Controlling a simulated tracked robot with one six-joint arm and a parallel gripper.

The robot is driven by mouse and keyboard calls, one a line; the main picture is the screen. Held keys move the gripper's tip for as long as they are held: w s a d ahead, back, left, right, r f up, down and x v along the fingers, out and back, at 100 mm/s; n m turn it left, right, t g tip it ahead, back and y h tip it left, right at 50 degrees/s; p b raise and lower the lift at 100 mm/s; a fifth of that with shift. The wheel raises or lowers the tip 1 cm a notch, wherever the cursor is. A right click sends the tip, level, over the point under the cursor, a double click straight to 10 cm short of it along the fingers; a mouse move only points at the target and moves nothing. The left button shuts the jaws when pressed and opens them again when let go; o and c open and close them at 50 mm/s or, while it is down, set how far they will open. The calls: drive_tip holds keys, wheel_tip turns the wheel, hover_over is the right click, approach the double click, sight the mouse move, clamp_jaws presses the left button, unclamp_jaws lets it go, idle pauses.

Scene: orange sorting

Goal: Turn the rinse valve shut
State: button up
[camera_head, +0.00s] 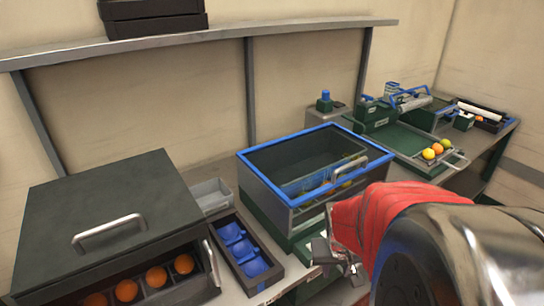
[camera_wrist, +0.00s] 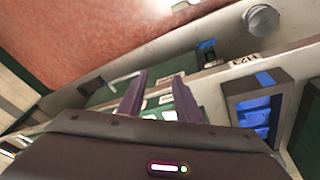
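A small dark green fitting with a blue top (camera_head: 325,101) stands on a grey block behind the wash tank; it may be the rinse valve, but its setting is too small to tell. My gripper (camera_head: 343,262) is in front of the tank, low over the front edge of the bench, well apart from the blue-topped fitting. In the wrist view my gripper's two dark fingers (camera_wrist: 160,98) stand apart with nothing held between them. A small blue part (camera_wrist: 207,45) shows beyond them.
A dark lidded case (camera_head: 110,210) with oranges in its open drawer stands at left. A tray with blue cups (camera_head: 238,248) sits beside it. A green sorting station (camera_head: 405,140) with several fruits is at right. A shelf (camera_head: 200,38) runs above the bench.

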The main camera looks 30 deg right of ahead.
drive_tip(key=s+d+f+m+t+h, duration=0.2)
drive_tip(key=s+d+f+t+h, duration=0.15)
drive_tip(key=d+f, duration=1.35)
drive_tip(key=w+d+r+t+h, duration=0.1)
drive_tip(key=w+r+t+h, duration=0.1)
drive_tip(key=r+t, duration=0.3)
drive_tip(key=w+d+r+n+t+h, duration=0.1)
drive_tip(key=w+r+t+h, duration=0.1)
drive_tip(key=r, duration=0.7)
drive_tip(key=w+t, duration=0.1)
drive_tip(key=t, duration=0.1)
drive_tip(key=shift+w+d+r+t, duration=0.2)
drive_tip(key=shift+w+d+t, duration=0.1)
drive_tip(key=shift+t, duration=0.05)
drive_tip(key=shift+w+d, duration=0.1)
drive_tip(key=x, duration=1.3)
drive_tip(key=shift+w, duration=0.35)
clamp_jaws()
